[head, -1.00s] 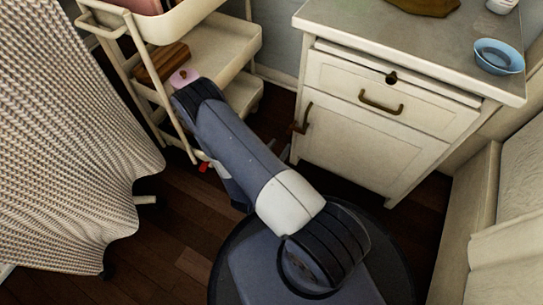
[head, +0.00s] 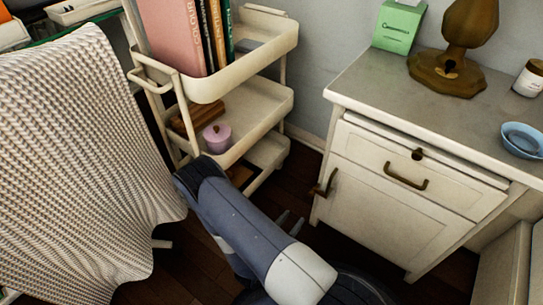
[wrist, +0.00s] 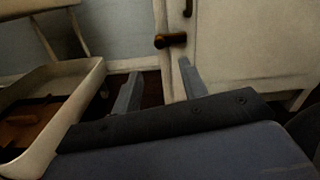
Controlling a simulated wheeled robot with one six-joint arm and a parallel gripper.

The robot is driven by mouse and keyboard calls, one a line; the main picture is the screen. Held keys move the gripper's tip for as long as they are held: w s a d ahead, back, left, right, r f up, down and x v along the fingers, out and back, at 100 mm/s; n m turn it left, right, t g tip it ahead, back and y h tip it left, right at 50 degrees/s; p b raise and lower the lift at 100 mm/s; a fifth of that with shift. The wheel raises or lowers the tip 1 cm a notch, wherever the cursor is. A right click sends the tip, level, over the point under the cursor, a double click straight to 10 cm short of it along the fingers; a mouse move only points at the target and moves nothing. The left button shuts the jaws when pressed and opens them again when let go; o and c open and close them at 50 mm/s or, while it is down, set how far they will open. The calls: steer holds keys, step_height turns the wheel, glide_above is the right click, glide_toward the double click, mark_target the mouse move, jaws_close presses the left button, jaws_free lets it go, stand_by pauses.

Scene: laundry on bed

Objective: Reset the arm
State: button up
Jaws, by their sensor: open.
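My gripper (wrist: 157,88) is open in the wrist view, with its two grey fingers apart and nothing between them. In the head view my gripper (head: 288,222) shows only as two fingertips beyond my arm, low in front of the white cabinet (head: 385,205). My arm hides the rest of it. In the wrist view the cabinet door (wrist: 245,45) with its dark handle (wrist: 171,41) stands beyond the fingers. I cannot tell the exact gap to it.
A cream cart (head: 238,84) with books (head: 185,35) and a pink lidded pot (head: 217,137) stands left of the cabinet. A knitted blanket (head: 85,160) hangs at left. A lamp base (head: 447,72), green box (head: 399,24) and blue bowl (head: 522,139) stand on the cabinet top. Dark floor is open between.

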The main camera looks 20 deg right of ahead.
mark_target(310, 196)
steer(key=shift+w+d, duration=0.1)
steer(key=b+x, duration=0.3)
steer(key=x, duration=0.7)
steer(key=shift+w+d, duration=0.2)
steer(key=shift+d, duration=0.05)
steer(key=shift+a, duration=0.1)
